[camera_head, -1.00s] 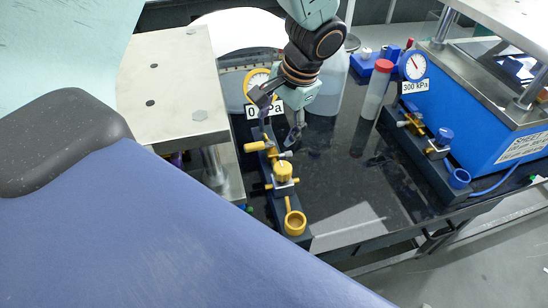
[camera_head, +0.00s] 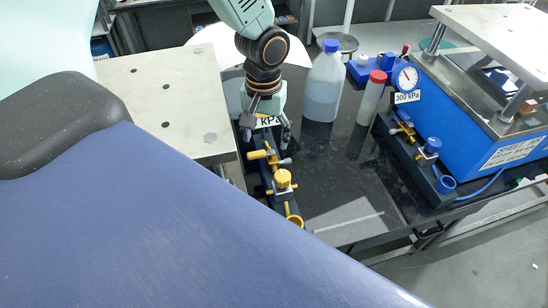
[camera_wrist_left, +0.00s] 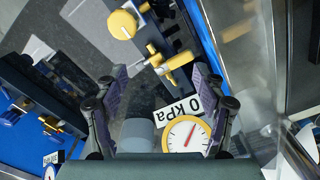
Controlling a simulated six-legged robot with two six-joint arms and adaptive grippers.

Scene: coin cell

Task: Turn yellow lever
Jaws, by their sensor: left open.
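The yellow lever (camera_head: 260,154) sits on a dark valve block, below a "0 kPa" label (camera_head: 270,121). In the left wrist view the lever (camera_wrist_left: 180,61) lies between and just beyond the fingertips. My left gripper (camera_head: 267,133) is open, pointing down just above the lever and apart from it, as far as I can tell. Its two fingers also show in the wrist view (camera_wrist_left: 158,80), with nothing between them. A yellow knob (camera_head: 283,179) stands on the same block, nearer the camera. The yellow-rimmed gauge (camera_wrist_left: 186,136) shows in the wrist view. My right gripper is not in view.
A steel plate press (camera_head: 165,100) stands close on the left. A blue-capped bottle (camera_head: 324,85) and red-capped tube (camera_head: 371,98) stand to the right. A blue press (camera_head: 460,140) with a "300 kPa" gauge (camera_head: 405,76) is farther right. The black tabletop (camera_head: 335,165) between is clear.

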